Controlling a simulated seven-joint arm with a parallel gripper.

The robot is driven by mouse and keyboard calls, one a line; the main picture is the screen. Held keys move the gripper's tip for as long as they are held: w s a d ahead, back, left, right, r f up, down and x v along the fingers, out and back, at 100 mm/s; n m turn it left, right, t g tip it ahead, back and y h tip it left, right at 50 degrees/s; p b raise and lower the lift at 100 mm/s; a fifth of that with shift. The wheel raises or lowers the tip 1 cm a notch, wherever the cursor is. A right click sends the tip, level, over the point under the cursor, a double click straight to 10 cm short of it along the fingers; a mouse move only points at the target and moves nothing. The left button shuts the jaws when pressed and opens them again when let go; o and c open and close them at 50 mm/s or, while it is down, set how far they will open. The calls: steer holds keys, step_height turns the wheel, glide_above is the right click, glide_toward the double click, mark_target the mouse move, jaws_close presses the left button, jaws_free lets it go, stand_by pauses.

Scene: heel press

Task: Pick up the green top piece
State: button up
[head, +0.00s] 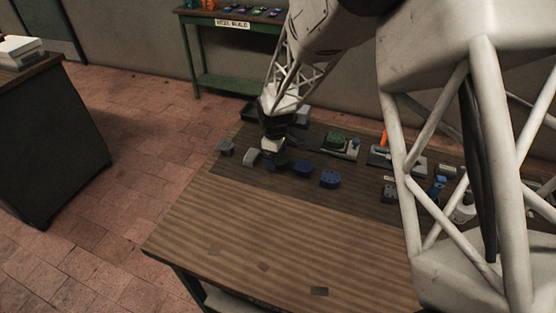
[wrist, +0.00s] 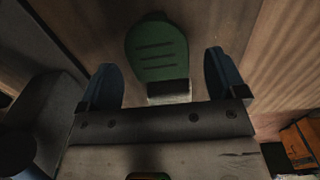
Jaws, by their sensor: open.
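A flat, rounded green piece (wrist: 157,45) with several dark grooves lies on the dark mat in the wrist view. It shows between and beyond the two blue-grey fingers of my gripper (wrist: 160,68). The fingers stand apart, one on each side, with gaps to the piece. A small pale block with a dark top (wrist: 168,90) shows at its near end. In the head view my gripper (head: 277,158) is low over the left part of the bench mat. What lies directly under my gripper is hard to make out there.
Grey pieces (head: 251,157) stand left of my gripper, and blue pieces (head: 330,179) stand to its right. Tools and fixtures crowd the bench's right side, partly behind my arm. The bench front (head: 235,225) is mostly clear. A green shelf (head: 222,82) stands behind.

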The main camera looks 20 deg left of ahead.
steer(key=shift+f, duration=0.25)
stand_by(0.5)
steer(key=shift+c, duration=0.3)
steer(key=c, duration=1)
steer(key=shift+o, duration=0.2)
steer(key=shift+r, duration=0.1)
steer(key=shift+r, duration=0.8)
step_height(320, 180, up, 2)
steer(key=shift+r, duration=0.15)
steer(key=s+d+r, duration=0.1)
steer(key=s+d, duration=0.8)
steer(key=s, duration=0.4)
steer(key=shift+d+r, duration=0.15)
steer(key=shift+r, duration=0.05)
steer(key=shift+w, duration=0.15)
